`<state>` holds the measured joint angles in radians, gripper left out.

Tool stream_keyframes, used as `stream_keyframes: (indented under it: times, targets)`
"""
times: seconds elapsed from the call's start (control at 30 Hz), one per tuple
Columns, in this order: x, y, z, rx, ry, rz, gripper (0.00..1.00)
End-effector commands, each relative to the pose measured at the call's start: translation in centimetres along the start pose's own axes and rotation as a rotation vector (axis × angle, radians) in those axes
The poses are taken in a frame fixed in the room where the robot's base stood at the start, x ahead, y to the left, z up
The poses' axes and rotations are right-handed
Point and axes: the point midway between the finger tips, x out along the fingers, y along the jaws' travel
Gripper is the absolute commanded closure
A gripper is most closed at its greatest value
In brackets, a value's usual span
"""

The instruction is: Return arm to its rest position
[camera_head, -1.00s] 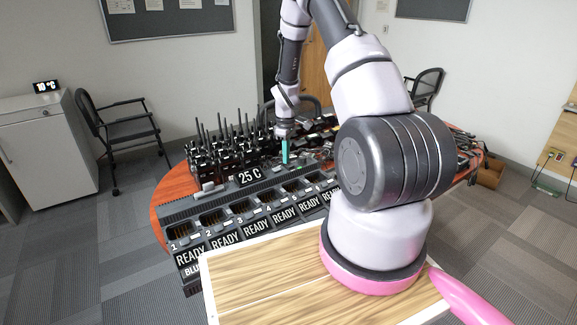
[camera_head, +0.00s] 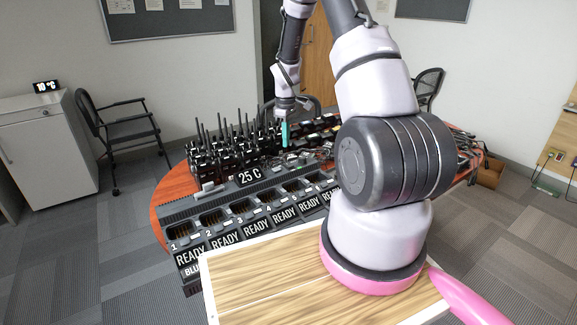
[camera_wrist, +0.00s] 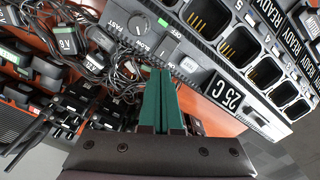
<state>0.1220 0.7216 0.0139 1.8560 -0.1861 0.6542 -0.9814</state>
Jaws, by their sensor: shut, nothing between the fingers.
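My gripper (camera_head: 285,134) hangs from my arm above the table, over the area behind the charger. Its teal fingers point down and are together, with nothing between them. In the wrist view my gripper (camera_wrist: 160,100) shows its two teal fingers side by side, above the charger's back edge and some cables. My arm reaches up and forward from its pink-ringed base, then bends down to the gripper.
A multi-slot charger (camera_head: 245,207) with "READY" labels and a "25 C" display lies on the round wooden table (camera_head: 168,190). Several black radios (camera_head: 215,150) with upright antennas stand left of my gripper. Cables (camera_wrist: 110,60) lie under it. Air above is clear.

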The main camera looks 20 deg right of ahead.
Motion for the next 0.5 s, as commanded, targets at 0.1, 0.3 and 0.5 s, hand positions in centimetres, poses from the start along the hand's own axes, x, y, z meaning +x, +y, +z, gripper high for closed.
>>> stream_keyframes:
  times: [0.1, 0.3, 0.5]
  targets:
    - [0.0, 0.0, 0.0, 0.000, 0.000, 0.000, 1.00]
    - [0.0, 0.0, 0.0, 0.000, 0.000, 0.000, 1.00]
    - [-1.7, -0.2, -0.1, 0.025, 0.013, 0.010, 1.00]
